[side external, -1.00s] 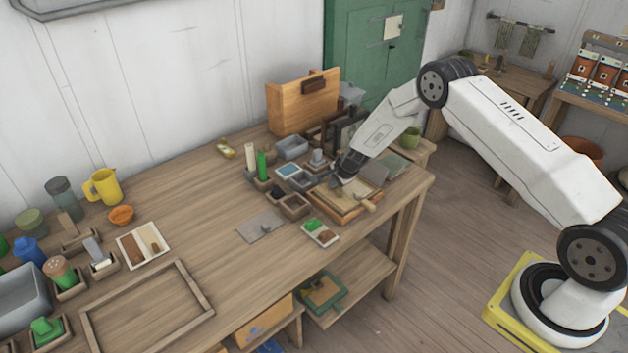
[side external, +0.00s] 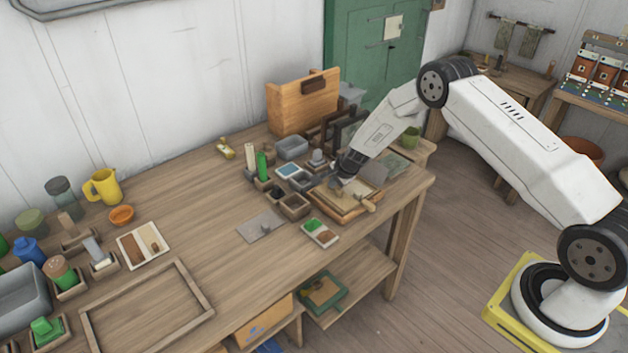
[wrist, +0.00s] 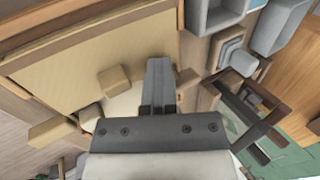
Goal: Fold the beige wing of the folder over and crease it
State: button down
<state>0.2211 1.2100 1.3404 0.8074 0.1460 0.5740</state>
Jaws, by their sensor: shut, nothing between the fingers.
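The folder (side external: 352,197) lies in a shallow wooden tray near the right end of the bench. In the wrist view its broad beige panel (wrist: 75,62) fills the upper left, with a paler cream area (wrist: 128,103) nearer my gripper. My gripper (side external: 338,182) is low over the folder's far side. In the wrist view its fingers (wrist: 158,68) are together, empty, with their tips at the beige panel's edge. I cannot tell whether they touch it. The wing's fold line is not clear, and the gripper hides part of the folder.
A tan knob-like block (wrist: 113,80) stands beside the fingers. Small grey bins (side external: 291,147), a green bottle (side external: 262,165) and a wooden case (side external: 304,101) crowd the tray's left and back. A flat grey plate (side external: 261,226) lies to the left. The bench middle is clear.

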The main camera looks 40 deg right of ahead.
jog(key=shift+a+r, duration=0.2)
jog(key=shift+r, duration=2.05)
jog(key=shift+r, duration=0.1)
jog(key=shift+v, duration=2.35)
jog(key=shift+s+r, duration=0.1)
jog(key=s+a+r+n+g, duration=0.1)
jog(key=s+a+r+n, duration=0.35)
jog(key=s, duration=0.25)
jog(key=s+a+r+n+g, duration=0.1)
jog(key=s+a+r+n, duration=0.2)
jog(key=s+r+n, duration=0.25)
jog(key=s+a+r+n, duration=0.1)
jog(key=s+n, duration=0.3)
jog(key=s, duration=0.4)
jog(key=s+a+r+n+g, duration=0.1)
jog(key=s+n, duration=0.3)
jog(key=s, duration=0.4)
jog(key=shift+s+a, duration=0.15)
jog(key=shift+a, duration=0.6)
